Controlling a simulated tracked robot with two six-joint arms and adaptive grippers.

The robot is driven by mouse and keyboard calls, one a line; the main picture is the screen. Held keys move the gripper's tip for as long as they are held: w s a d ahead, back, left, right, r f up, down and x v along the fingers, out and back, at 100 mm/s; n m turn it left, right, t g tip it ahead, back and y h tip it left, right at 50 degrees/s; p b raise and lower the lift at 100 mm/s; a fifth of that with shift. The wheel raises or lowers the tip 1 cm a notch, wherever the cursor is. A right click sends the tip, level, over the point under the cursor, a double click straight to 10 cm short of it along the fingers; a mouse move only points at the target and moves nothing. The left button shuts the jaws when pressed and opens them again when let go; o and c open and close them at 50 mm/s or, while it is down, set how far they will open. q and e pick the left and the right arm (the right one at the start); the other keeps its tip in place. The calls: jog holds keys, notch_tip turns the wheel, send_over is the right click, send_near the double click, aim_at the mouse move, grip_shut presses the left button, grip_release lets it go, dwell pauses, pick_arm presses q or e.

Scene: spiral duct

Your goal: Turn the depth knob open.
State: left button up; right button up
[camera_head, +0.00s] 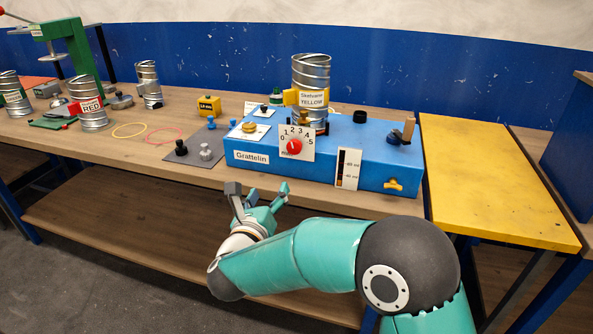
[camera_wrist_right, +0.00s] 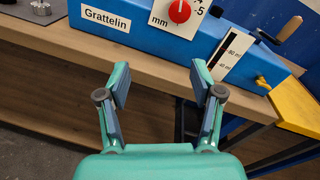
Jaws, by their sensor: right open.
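The depth knob is a red round knob (camera_head: 294,147) on a white dial plate (camera_head: 303,135) numbered 0 to 5, on the front of the blue Grattelin box (camera_head: 350,168). In the right wrist view the red knob (camera_wrist_right: 180,11) shows at the top edge, with the dial partly cut off. My right gripper (camera_head: 262,190) is open and empty, in front of the bench edge, lower than the knob and apart from it. In the right wrist view its two fingers (camera_wrist_right: 160,85) stand wide apart. My left gripper is not in view.
A metal duct piece labelled YELLOW (camera_head: 311,75) stands on the blue box. A brass valve handle (camera_head: 394,185) and a white scale plate (camera_head: 347,168) sit on its front. A yellow board (camera_head: 490,180) lies at right. A grey plate with small knobs (camera_head: 192,150) lies at left.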

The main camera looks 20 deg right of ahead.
notch_tip(320, 180, up, 2)
jog(key=s+m+h, duration=0.1)
jog(key=m+h, duration=0.1)
jog(key=m, duration=0.2)
jog(key=p, duration=0.4)
send_near(293, 149)
jog(key=shift+m, duration=0.3)
jog(key=x, duration=0.7)
jog(key=shift+w+d+r, duration=0.2)
jog(key=shift+w+d, duration=0.1)
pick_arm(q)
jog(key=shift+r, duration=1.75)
pick_arm(e)
jog(key=shift+x, duration=0.8)
jog(key=shift+f, duration=0.1)
